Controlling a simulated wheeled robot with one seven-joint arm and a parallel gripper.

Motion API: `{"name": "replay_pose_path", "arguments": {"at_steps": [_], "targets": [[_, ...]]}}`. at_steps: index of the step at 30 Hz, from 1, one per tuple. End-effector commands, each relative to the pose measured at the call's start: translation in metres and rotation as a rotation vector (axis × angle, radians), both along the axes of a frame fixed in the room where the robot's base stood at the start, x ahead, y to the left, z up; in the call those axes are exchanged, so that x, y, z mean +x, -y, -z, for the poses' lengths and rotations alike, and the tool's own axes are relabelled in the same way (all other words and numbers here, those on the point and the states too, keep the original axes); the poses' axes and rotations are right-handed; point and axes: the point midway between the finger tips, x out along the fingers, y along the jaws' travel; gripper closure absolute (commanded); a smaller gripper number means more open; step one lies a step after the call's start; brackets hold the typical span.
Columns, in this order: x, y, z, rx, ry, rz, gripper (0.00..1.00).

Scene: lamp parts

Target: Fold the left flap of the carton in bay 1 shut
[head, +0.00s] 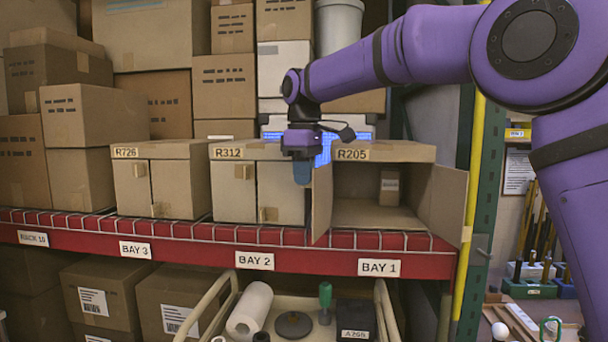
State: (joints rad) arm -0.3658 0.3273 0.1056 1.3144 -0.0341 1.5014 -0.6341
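The carton (385,152) in bay 1, labelled R205, stands on the red shelf with its front open. Its left flap (321,207) sticks out toward me, seen nearly edge-on. Its right flap (448,205) is also swung open at the right side. A small brown box (389,187) stands inside the carton. My gripper (302,174) points down just left of the upper part of the left flap, in front of carton R312. Whether it touches the flap, and whether its fingers are open or shut, I cannot tell.
Cartons R312 (233,188) and R726 (162,185) stand shut to the left. A green rack post (484,200) and yellow pole (470,200) bound bay 1 at right. Below the shelf, a cart holds a white roll (249,310), a dark disc (294,325) and a black box (355,318).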

Motion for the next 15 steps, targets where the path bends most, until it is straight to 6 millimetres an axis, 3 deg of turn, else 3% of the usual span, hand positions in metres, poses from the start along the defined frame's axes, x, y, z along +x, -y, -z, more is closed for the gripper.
{"name": "replay_pose_path", "arguments": {"at_steps": [15], "targets": [[-0.0061, 0.0076, 0.0, 0.0, -0.001, -0.082, 1.0]]}}
